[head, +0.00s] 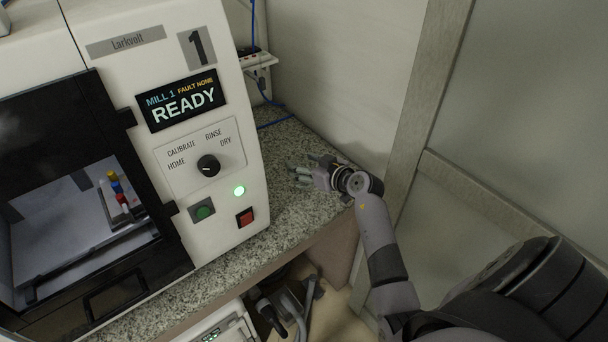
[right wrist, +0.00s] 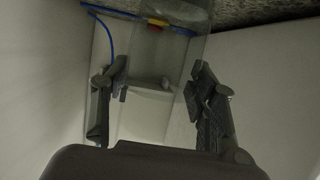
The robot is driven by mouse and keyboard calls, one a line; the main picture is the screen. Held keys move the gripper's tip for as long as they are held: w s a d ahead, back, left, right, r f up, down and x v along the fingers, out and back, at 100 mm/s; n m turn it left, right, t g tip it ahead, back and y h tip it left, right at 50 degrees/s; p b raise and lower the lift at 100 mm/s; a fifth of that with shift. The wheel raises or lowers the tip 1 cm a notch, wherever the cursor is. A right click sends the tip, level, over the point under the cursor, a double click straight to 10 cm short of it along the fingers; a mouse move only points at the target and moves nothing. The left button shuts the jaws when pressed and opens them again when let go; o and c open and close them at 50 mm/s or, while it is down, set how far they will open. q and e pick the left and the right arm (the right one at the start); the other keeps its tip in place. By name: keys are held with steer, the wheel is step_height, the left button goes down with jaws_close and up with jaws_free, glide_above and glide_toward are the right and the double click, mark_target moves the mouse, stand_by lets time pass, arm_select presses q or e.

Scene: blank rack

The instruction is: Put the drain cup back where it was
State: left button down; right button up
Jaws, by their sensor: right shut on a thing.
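A see-through drain cup (right wrist: 172,48) shows between the fingers of my right gripper (right wrist: 160,84) in the right wrist view. The fingers are shut on its sides. A small red and yellow patch shows at the cup. In the head view my right gripper (head: 303,177) is low over the granite counter (head: 283,215), to the right of the mill. The cup is hard to make out there, and I cannot tell whether it touches the counter. My left gripper is not in view.
The white mill (head: 200,60) stands on the left, its screen reading READY and a green light lit. A wall and wooden post (head: 425,90) bound the right. Bare counter lies in front of the gripper.

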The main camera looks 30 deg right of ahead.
steer(key=shift+f+b, duration=0.35)
steer(key=shift+f, duration=1.6)
steer(key=o, duration=1.3)
steer(key=shift+s+r, duration=0.15)
steer(key=shift+s, duration=0.05)
steer(key=p+v, duration=0.1)
steer(key=v, duration=1)
steer(key=shift+s+r, duration=0.1)
steer(key=shift+s, duration=0.25)
steer(key=shift+r, duration=0.1)
